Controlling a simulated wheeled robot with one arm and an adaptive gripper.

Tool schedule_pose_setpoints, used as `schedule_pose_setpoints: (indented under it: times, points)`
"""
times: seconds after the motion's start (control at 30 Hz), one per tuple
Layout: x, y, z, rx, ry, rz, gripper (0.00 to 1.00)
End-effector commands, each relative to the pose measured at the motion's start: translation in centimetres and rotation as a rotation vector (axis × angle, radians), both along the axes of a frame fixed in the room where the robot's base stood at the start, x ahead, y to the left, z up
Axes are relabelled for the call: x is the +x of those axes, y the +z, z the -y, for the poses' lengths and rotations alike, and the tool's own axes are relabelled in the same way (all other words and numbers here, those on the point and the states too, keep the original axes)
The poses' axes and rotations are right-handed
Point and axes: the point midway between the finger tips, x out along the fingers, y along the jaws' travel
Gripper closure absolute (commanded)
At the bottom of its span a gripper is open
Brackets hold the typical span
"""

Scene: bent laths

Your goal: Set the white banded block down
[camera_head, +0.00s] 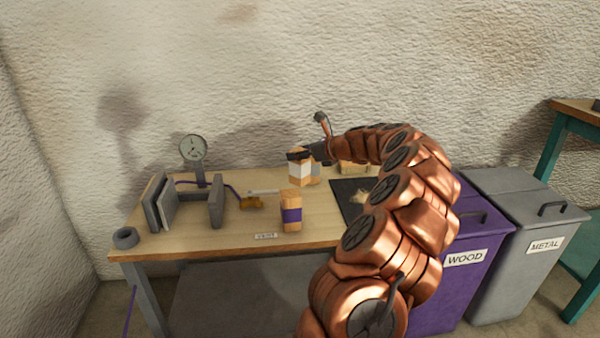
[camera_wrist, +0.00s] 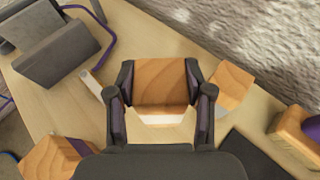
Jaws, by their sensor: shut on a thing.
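My gripper (camera_wrist: 160,95) is shut on the white banded block, with one finger on each side. The block's wooden top (camera_wrist: 160,78) and part of its white band (camera_wrist: 158,118) show in the wrist view. In the head view the white banded block (camera_head: 299,173) is upright under my gripper (camera_head: 301,156), over the back middle of the bench. I cannot tell whether its base touches the bench top. Another wooden block (camera_wrist: 233,86) stands close on its right in the wrist view; whether they touch is unclear.
A purple banded block (camera_head: 291,212) stands nearer the bench's front edge. A black mat (camera_head: 347,199) lies to the right. A dial gauge (camera_head: 193,150) and grey plates (camera_head: 216,202) stand at left.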

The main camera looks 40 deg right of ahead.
Motion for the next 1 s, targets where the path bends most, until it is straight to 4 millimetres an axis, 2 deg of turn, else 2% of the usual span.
schedule_pose_setpoints:
  times: [0.33,0.73,0.77,1.0]
  points:
    - [-0.1,-4.6,0.0,0.004,-0.002,0.0,0.91]
    - [-0.1,-4.8,0.0,0.001,0.0,0.0,0.91]
    - [-0.1,-4.9,0.0,0.001,0.0,0.0,0.48]
    - [-0.1,-4.9,0.1,0.001,0.0,0.0,0.23]
